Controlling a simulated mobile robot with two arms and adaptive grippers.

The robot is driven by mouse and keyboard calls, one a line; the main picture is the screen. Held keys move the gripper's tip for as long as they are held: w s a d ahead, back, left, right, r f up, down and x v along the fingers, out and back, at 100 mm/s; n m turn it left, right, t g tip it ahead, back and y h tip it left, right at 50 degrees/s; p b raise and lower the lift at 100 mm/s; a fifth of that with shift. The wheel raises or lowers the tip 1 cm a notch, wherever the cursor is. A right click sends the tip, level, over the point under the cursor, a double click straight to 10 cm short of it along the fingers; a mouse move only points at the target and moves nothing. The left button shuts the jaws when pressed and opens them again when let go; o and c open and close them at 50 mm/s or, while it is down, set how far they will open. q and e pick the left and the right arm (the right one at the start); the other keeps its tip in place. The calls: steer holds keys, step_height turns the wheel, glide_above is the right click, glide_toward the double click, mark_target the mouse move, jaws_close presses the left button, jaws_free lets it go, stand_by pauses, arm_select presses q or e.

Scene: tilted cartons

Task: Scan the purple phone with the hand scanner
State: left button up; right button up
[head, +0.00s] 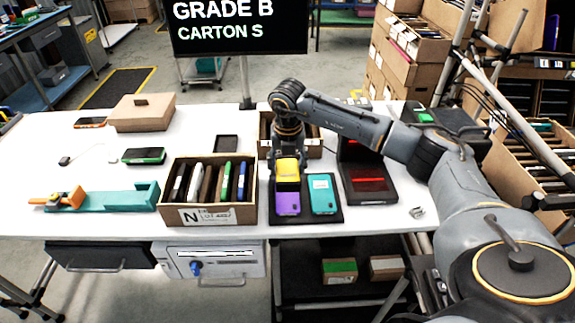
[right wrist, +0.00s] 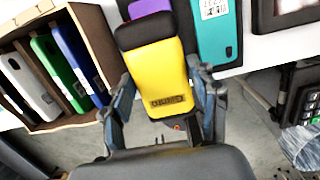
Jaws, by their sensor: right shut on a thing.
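The purple phone (head: 288,203) lies on a black mat (head: 310,216) on the white table, beside a teal phone (head: 322,194). My right gripper (head: 287,160) is shut on the yellow hand scanner (head: 287,174), which is over the far part of the purple phone and hides it. In the right wrist view the scanner (right wrist: 160,80) sits between the two fingers, its black head toward the purple phone (right wrist: 150,7). The teal phone (right wrist: 214,38) shows there too. I cannot tell whether the scanner touches the purple phone. My left gripper is not in view.
A carton (head: 211,215) of upright phones, marked N, stands left of the mat. A black stand with a red-lit window (head: 367,184) stands to the right. A teal fixture (head: 120,197) and a closed brown box (head: 142,113) are at left. A screen (head: 240,22) reads "GRADE B CARTON S".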

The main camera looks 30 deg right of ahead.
steer(key=shift+r+p, duration=0.4)
steer(key=shift+r, duration=0.15)
steer(key=shift+r+p, duration=1.2)
steer(key=shift+r, duration=0.85)
steer(key=shift+a+f, duration=0.1)
steer(key=shift+f, duration=0.05)
